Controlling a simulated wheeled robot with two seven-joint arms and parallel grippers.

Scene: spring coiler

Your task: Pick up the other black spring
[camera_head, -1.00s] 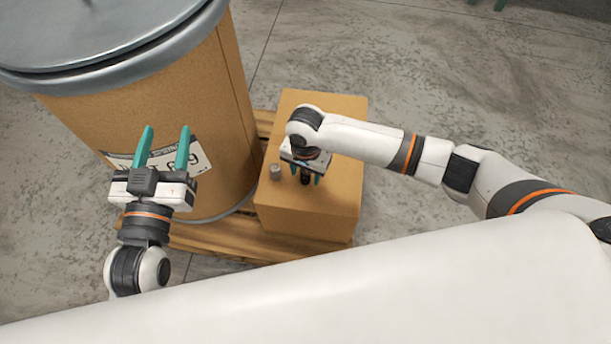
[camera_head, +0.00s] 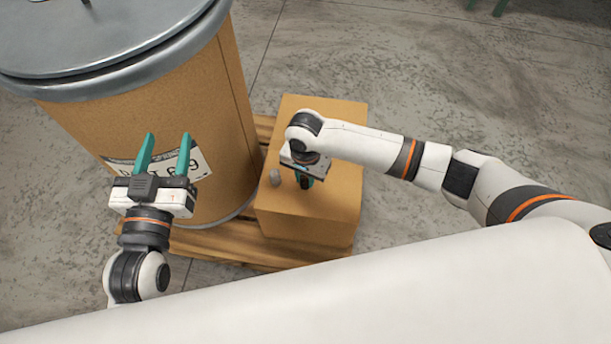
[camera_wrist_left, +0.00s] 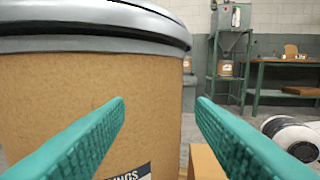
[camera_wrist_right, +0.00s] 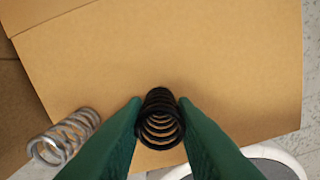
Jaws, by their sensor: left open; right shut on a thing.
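The black spring (camera_wrist_right: 160,120) stands on the cardboard box (camera_head: 318,225), between the fingertips of my right gripper. In the right wrist view the green fingers of my right gripper (camera_wrist_right: 160,108) press on it from both sides. My left gripper (camera_head: 164,158) is open and empty in front of the large drum. Its spread fingers also show in the left wrist view (camera_wrist_left: 160,105).
A silver spring (camera_wrist_right: 64,136) is on the box beside my right gripper; it also shows in the head view (camera_head: 275,178). The large brown drum (camera_head: 200,100) with a metal lid stands left of the box. Both are on a wooden pallet (camera_head: 225,243). Concrete floor is clear to the right.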

